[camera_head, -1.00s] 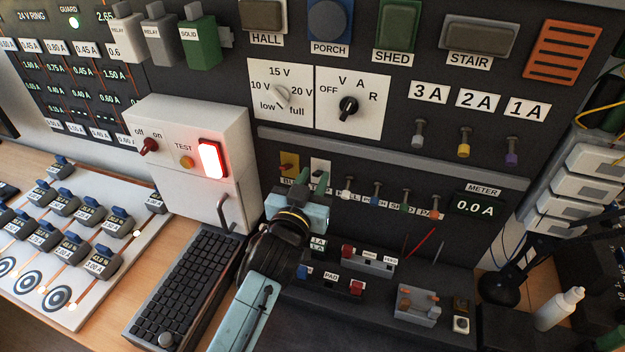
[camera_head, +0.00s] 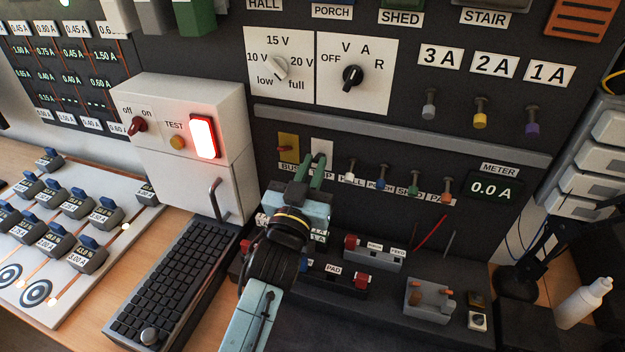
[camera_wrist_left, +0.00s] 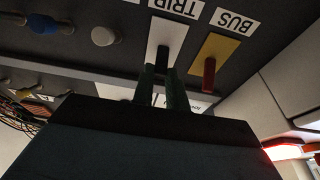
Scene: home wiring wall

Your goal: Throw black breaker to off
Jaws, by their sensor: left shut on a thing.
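The black breaker is a small dark lever (camera_wrist_left: 163,55) on a white plate labelled TRIP. The plate (camera_head: 322,147) shows in the head view just behind my fingertips. My left gripper (camera_head: 311,166) reaches up to this plate from below, its green fingers close together. In the left wrist view the fingers (camera_wrist_left: 163,80) are shut on the dark lever, one on each side. The lever's lower part is hidden between the fingers. The red lever on the yellow BUS plate (camera_head: 288,148) is right beside it, apart from the fingers. My right gripper is not in view.
Coloured toggles (camera_head: 414,187) run in a row to the right of the TRIP plate, below a grey rail (camera_head: 400,135). A white box (camera_head: 185,140) with a lit red switch stands at left. A keyboard (camera_head: 175,285) lies below it. The meter (camera_head: 491,188) reads 0.0 A.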

